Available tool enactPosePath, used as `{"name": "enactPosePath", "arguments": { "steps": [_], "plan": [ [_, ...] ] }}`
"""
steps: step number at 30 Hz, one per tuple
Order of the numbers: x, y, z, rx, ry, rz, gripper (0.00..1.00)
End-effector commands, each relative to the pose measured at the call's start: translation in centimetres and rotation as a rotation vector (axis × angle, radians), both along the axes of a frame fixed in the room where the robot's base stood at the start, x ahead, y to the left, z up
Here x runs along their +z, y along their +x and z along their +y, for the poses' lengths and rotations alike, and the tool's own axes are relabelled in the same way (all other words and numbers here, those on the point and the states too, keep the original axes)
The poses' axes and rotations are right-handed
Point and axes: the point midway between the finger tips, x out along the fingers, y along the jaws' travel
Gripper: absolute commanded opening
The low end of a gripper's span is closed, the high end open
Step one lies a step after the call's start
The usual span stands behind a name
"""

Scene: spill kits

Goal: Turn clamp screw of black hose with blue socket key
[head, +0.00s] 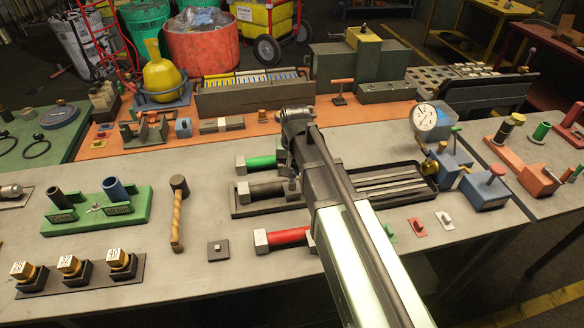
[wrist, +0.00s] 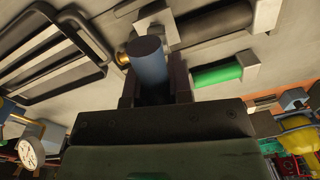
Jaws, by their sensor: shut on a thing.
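The black hose (head: 268,189) lies on a grey base on the table in the head view, its right part hidden behind my arm. In the wrist view the black hose (wrist: 215,22) is at the top, running into a grey clamp block (wrist: 155,18). My gripper (wrist: 154,84) is shut on the blue socket key (wrist: 147,62), a blue cylinder standing out past the fingers. Its end overlaps the clamp area in the wrist view, beside a small brass part (wrist: 122,58). I cannot tell whether the key touches the screw. The fingers are hidden in the head view.
A green hose (head: 261,163) lies behind the black one and a red hose (head: 286,236) in front. A dark tray with bars (head: 390,182) is at the right. A hammer (head: 178,210) and a green holder (head: 132,213) with black and blue tubes stand left.

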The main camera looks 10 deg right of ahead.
Motion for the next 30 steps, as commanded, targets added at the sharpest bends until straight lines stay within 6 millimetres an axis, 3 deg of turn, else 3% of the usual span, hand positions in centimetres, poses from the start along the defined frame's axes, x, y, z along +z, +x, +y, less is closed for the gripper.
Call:
{"name": "enactPosePath", "arguments": {
  "steps": [30],
  "plan": [
    [0.0, -0.02, -0.2, 0.332, 0.001, 0.0, 0.0]
  ]
}}
